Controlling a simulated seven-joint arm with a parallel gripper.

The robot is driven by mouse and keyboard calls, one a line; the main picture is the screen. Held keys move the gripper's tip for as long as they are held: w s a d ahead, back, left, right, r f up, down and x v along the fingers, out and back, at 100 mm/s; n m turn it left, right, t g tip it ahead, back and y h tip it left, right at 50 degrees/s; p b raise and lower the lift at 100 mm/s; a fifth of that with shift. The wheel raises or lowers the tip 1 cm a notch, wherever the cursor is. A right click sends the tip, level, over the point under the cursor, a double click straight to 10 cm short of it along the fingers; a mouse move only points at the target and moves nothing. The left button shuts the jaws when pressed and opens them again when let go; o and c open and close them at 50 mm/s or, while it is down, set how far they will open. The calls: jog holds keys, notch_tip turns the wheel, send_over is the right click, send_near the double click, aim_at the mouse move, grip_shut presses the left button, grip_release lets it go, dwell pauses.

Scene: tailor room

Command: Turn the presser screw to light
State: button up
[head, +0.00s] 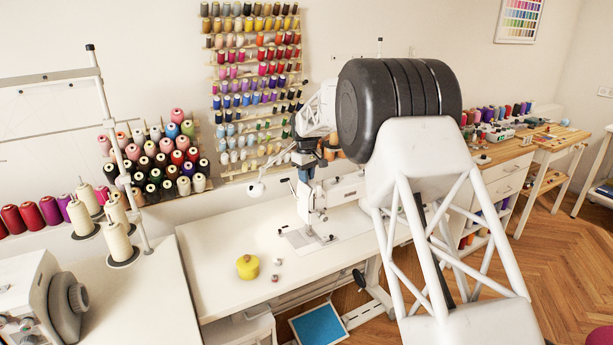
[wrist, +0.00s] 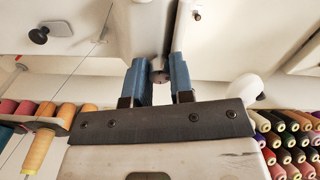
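The white sewing machine (head: 347,190) stands on the sewing table, its head end towards the left. My gripper (head: 306,175) points down just over the top of that head end. In the wrist view my gripper's two blue fingers (wrist: 160,78) stand apart, one on each side of a small dark round knob (wrist: 159,76), which looks like the presser screw. The knob nearly fills the gap between the fingers. I cannot tell whether they touch it. In the head view the gripper hides the screw.
A yellow round pot (head: 247,267) and small bobbins (head: 276,277) lie on the white table (head: 210,245), left of the machine. A thread rack (head: 255,90) hangs on the wall behind. A second machine (head: 40,295) stands at lower left. The table's left part is mostly clear.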

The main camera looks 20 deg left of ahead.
jog(key=o, duration=0.4)
jog(key=shift+o, duration=0.2)
jog(key=shift+r, duration=0.1)
jog(key=shift+r, duration=3.85)
